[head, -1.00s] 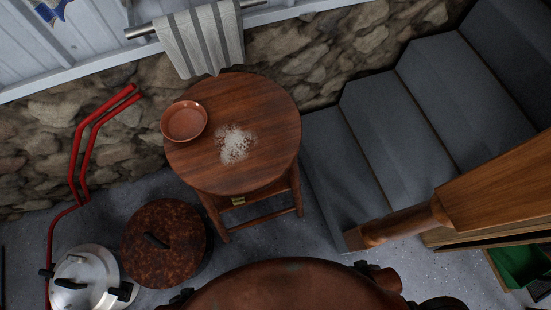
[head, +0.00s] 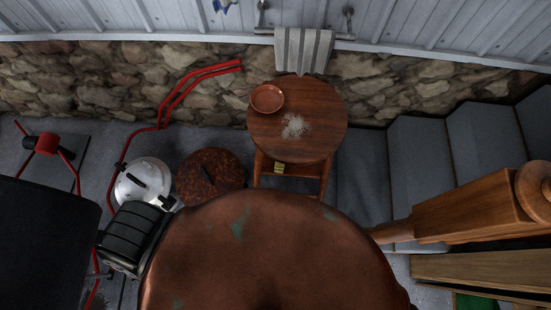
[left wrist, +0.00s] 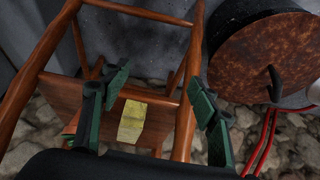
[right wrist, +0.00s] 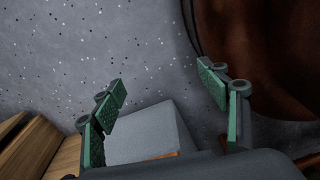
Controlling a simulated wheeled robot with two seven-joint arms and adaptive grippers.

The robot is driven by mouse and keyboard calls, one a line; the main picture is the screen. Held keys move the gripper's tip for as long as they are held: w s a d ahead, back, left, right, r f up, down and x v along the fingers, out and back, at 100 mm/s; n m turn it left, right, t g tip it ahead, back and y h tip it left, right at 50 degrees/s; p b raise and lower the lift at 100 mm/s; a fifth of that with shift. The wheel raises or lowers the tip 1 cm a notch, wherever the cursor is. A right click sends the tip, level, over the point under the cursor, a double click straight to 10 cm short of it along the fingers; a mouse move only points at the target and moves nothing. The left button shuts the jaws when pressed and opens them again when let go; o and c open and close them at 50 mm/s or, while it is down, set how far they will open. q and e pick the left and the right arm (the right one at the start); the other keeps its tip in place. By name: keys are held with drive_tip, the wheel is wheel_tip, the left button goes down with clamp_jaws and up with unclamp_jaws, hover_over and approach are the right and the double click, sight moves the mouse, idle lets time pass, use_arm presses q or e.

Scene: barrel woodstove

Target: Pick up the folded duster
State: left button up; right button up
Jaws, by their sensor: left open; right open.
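The folded duster is a small yellow piece (head: 279,167), partly visible under the round wooden stool (head: 318,145) in the head view. In the left wrist view the yellow duster (left wrist: 131,122) shows against brown wood between the stool's legs. My left gripper (left wrist: 160,92) is open and empty; its green-padded fingers lie either side of the duster in the picture. I cannot tell the remaining distance. My right gripper (right wrist: 164,80) is open and empty above the speckled grey floor, away from the duster.
A terracotta dish (head: 267,99) and white crumbs (head: 295,126) are on the stool top. A striped towel (head: 303,50) hangs behind. A rusty round lidded pot (head: 210,175) and silver pot (head: 143,184) stand left. A large copper-brown rounded body (head: 265,255) fills the front. Grey steps (head: 425,150) rise right.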

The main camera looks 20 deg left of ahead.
use_arm(q)
wheel_tip(320, 180, up, 4)
drive_tip(key=w+d+t+p, duration=0.2)
drive_tip(key=p, duration=0.1)
approach(280, 167)
drive_tip(key=shift+y, duration=0.3)
drive_tip(key=w+f, duration=0.2)
drive_tip(key=w, duration=0.1)
drive_tip(key=w+a+f, duration=0.1)
drive_tip(key=w+f, duration=0.1)
drive_tip(key=shift+w+b, duration=0.2)
drive_tip(key=shift+b, duration=0.15)
drive_tip(key=b+x, duration=0.1)
drive_tip(key=x, duration=0.4)
drive_tip(key=shift+w+a+f+b, duration=0.1)
drive_tip(key=shift+w+b, duration=0.05)
drive_tip(key=shift+b, duration=0.2)
use_arm(e)
drive_tip(key=s+d+f, duration=0.1)
drive_tip(key=s+d, duration=0.1)
drive_tip(key=s, duration=0.5)
drive_tip(key=shift+s+d+g, duration=0.15)
drive_tip(key=shift+s+g, duration=0.15)
drive_tip(key=shift+s, duration=0.1)
drive_tip(key=shift+f, duration=0.1)
use_arm(q)
drive_tip(key=c, duration=1.2)
